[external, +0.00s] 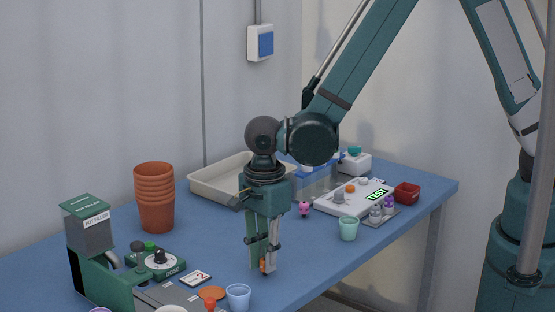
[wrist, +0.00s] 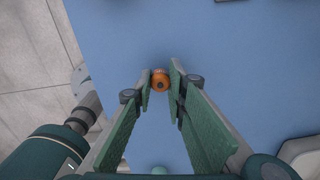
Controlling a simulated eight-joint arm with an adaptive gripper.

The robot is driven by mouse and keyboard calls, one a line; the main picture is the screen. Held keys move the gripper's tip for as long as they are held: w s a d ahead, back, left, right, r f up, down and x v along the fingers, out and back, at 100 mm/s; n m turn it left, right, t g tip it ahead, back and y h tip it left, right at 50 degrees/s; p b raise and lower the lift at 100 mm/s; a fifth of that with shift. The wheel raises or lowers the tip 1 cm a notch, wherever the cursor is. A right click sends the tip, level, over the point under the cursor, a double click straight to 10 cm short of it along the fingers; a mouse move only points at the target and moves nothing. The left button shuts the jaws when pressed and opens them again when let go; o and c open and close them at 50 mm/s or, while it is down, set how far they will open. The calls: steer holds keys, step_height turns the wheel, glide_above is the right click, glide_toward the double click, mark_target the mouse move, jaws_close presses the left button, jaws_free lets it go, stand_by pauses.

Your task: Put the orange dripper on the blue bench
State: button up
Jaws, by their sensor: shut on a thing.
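The orange dripper (wrist: 160,80) is a small round orange piece with a dark centre, held between my two green finger pads. In the external view the dripper (external: 263,266) shows as a bit of orange at the fingertips, mostly hidden by them. My gripper (external: 262,262) points straight down and is shut on it; the gripper (wrist: 161,82) also shows in the wrist view. The blue bench (external: 318,257) lies below, with the fingertips low over its bare part near the front edge. I cannot tell whether the dripper touches the bench.
A pale blue cup (external: 238,297) and a card marked 2 (external: 196,278) are left of my gripper. The green pot filler (external: 91,250) and stacked terracotta pots (external: 155,197) stand further left. A mint cup (external: 348,228) and white test device (external: 352,198) stand right; a cream tray (external: 219,182) lies behind.

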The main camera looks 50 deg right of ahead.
steer(key=shift+f, duration=0.15)
steer(key=o, duration=0.7)
steer(key=shift+r, duration=0.2)
steer(key=shift+r+p, duration=0.6)
steer(key=shift+r, duration=5.4)
